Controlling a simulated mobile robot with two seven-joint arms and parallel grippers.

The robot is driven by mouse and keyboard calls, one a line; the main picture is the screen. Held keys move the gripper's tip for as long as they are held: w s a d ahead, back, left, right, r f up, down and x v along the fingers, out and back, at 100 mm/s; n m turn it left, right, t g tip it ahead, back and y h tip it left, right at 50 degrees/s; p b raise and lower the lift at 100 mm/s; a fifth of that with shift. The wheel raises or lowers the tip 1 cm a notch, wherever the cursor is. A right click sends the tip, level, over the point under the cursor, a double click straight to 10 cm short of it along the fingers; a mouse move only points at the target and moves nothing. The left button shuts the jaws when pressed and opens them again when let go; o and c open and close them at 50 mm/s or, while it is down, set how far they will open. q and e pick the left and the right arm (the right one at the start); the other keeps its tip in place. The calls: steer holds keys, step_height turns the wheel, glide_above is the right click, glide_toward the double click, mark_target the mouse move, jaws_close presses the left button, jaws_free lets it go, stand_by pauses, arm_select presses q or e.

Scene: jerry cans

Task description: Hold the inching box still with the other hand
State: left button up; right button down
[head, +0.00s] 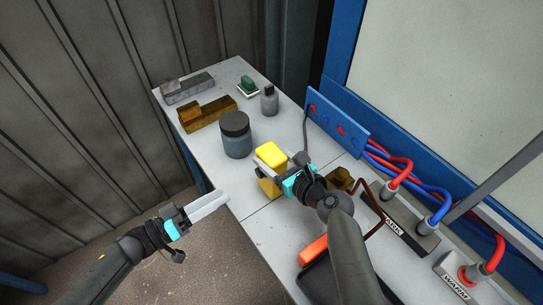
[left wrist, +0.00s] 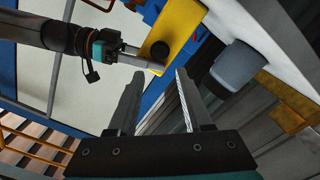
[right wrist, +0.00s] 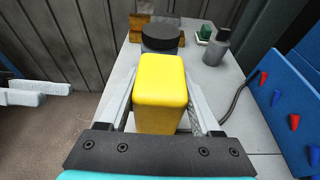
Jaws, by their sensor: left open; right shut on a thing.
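The yellow box (head: 271,153), which I take for the inching box, is upright over the grey table near its left edge. My right gripper (head: 265,167) is shut on it, one finger on each side; the right wrist view shows the box (right wrist: 161,85) between the fingers. I cannot tell whether its underside touches the table. In the left wrist view the box (left wrist: 172,24) shows a dark round spot on one face. My left gripper (head: 208,206) is open and empty, left of the table edge and apart from the box.
A dark-lidded jar (head: 236,137) stands just behind the box. A brown block (head: 212,116), a grey block (head: 190,89) and a grey bottle (head: 269,102) stand farther back. A blue panel (head: 342,127) with red and blue cables is on the right. An orange item (head: 312,250) lies nearer.

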arm_select(q)
steer(key=shift+c, duration=0.2)
jaws_close()
stand_by(0.3)
stand_by(1.3)
